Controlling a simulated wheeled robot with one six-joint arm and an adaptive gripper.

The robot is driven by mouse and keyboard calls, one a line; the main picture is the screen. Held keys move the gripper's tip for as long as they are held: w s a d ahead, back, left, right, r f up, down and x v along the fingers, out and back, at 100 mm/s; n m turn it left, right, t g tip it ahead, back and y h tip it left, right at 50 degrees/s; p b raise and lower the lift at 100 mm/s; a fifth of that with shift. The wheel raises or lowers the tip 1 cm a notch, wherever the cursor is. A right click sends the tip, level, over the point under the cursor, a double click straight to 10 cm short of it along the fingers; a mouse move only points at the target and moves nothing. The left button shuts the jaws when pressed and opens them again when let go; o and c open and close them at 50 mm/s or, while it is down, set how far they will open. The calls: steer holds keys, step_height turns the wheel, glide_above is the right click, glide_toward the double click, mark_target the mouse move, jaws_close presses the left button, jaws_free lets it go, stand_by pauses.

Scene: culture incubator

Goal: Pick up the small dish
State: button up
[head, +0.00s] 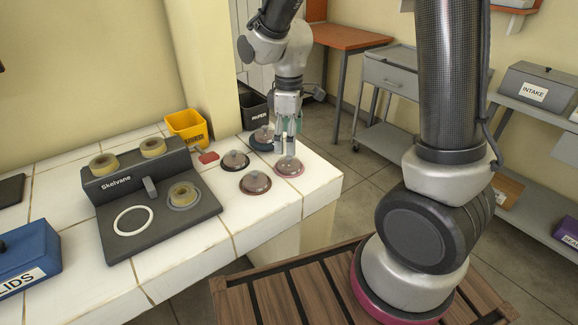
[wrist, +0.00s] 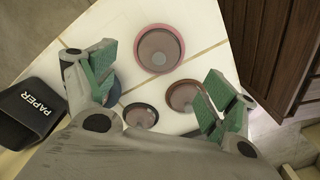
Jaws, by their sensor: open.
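Several round lidded dishes stand on the white tiled counter. The smallest looks like the dark-rimmed dish (head: 234,160), at the left of the group in the head view. In the wrist view this small dish (wrist: 141,116) lies between the fingers' sides, close to the gripper body. A red-brown-rimmed dish (head: 255,183), a pink-rimmed dish (head: 289,168) and a blue-rimmed dish (head: 262,138) stand around it. My gripper (head: 287,145) is open and empty, pointing down above the dishes. In the wrist view, its left finger partly hides the blue-rimmed dish (wrist: 114,92).
A dark device (head: 150,200) with several rings stands left on the counter (head: 215,255). A yellow bin (head: 187,126) and a small red piece (head: 208,157) are behind. A blue LIDS box (head: 25,258) sits front left.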

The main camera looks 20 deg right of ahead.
mark_target(289, 157)
step_height(289, 157, down, 7)
steer(key=shift+w+f, duration=0.1)
steer(key=shift+f, duration=0.1)
steer(key=c, duration=1.1)
